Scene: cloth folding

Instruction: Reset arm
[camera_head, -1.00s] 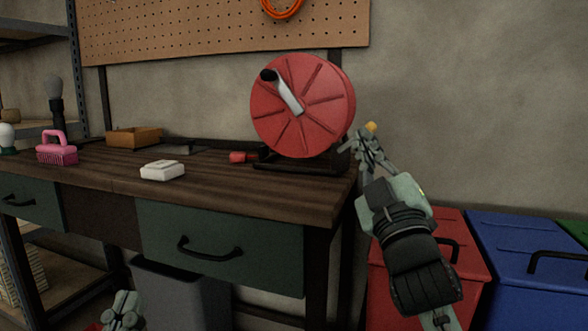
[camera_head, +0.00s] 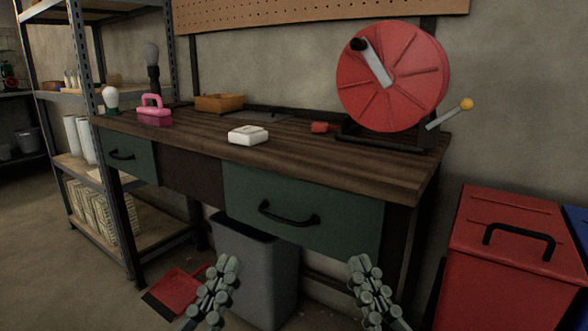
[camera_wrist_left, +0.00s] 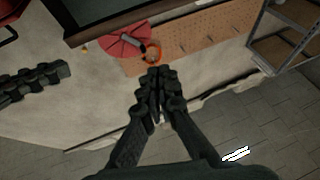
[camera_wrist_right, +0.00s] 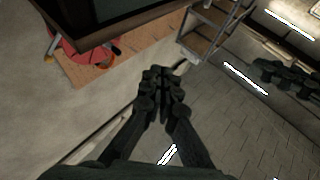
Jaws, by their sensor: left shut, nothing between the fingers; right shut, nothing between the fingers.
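My left gripper (camera_head: 224,284) is shut and empty, low in front of the workbench and left of centre in the head view. Its closed fingers (camera_wrist_left: 156,92) show in the left wrist view. My right gripper (camera_head: 364,276) is also shut and empty, to the right of the left one at about the same height. Its closed fingers (camera_wrist_right: 160,90) show in the right wrist view. Both grippers are apart from each other and touch nothing that I can see.
A grey bin (camera_head: 255,265) and a red dustpan (camera_head: 182,288) are below. A red lidded bin (camera_head: 500,260) stands right.

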